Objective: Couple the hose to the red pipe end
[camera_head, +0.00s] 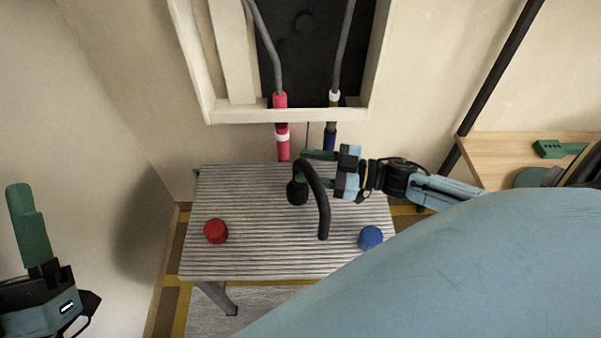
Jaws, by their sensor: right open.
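The red pipe end (282,145), with a white band, hangs from the wall frame over the back edge of the striped table (255,255). A black curved hose (323,205) is at the table's middle, bent like a hook, with a thicker end (296,192) at its left. My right gripper (308,168) reaches in from the right with its green fingers open around the upper bend of the hose. The hose is below and just right of the red pipe end, apart from it. My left gripper (28,225) is at the far left, away from the table; its finger gap is not clear.
A dark blue pipe end (330,137) hangs right of the red one. A red cap (215,230) and a blue cap (371,237) lie on the table. A wooden desk (500,150) with a green object (548,149) stands at right. The table's front left is clear.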

